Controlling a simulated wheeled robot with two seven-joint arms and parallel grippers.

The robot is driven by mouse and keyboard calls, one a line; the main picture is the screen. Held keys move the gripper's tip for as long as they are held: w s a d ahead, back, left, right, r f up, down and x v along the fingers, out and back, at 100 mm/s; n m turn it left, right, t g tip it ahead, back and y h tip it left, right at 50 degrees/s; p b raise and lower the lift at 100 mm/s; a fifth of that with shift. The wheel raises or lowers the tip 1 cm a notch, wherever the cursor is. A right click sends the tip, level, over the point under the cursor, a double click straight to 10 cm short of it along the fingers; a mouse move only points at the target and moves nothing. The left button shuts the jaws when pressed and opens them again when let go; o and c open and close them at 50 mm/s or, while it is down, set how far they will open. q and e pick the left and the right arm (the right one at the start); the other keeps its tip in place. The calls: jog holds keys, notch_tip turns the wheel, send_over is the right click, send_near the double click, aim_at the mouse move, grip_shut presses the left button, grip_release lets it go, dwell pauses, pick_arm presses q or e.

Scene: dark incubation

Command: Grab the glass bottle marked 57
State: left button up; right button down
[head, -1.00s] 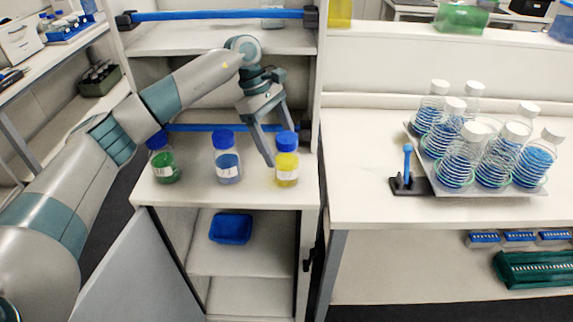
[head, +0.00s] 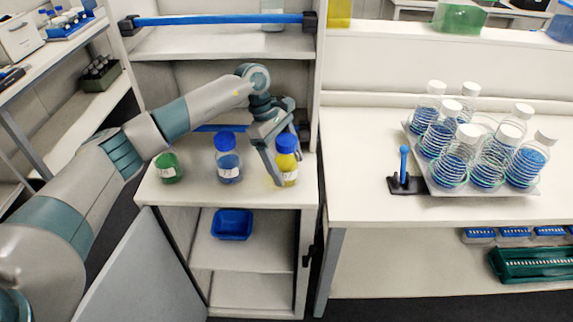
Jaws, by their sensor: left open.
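Three glass bottles stand in a row on the white cabinet top. The right one (head: 287,165) holds yellow liquid and has a blue cap. The middle one (head: 228,163) holds blue liquid, also with a blue cap. The left one (head: 168,168) holds green liquid, its top hidden behind my left arm. Each has a white label too small to read, so I cannot tell which is marked 57. My left gripper (head: 285,178) is open and points down at the yellow bottle. One finger passes in front of its left side, the other is near its right side. My right gripper is not in view.
A tray (head: 518,191) of several white-capped bottles with blue contents stands on the right bench, beside a small black stand with a blue handle (head: 404,165). Below the cabinet top are an open compartment with a blue container (head: 232,224) and an open door (head: 130,270).

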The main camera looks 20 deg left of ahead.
aim_at(287, 152)
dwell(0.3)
pick_arm(q)
jog(key=c, duration=1.5)
jog(key=shift+r, duration=0.1)
jog(key=shift+r, duration=0.1)
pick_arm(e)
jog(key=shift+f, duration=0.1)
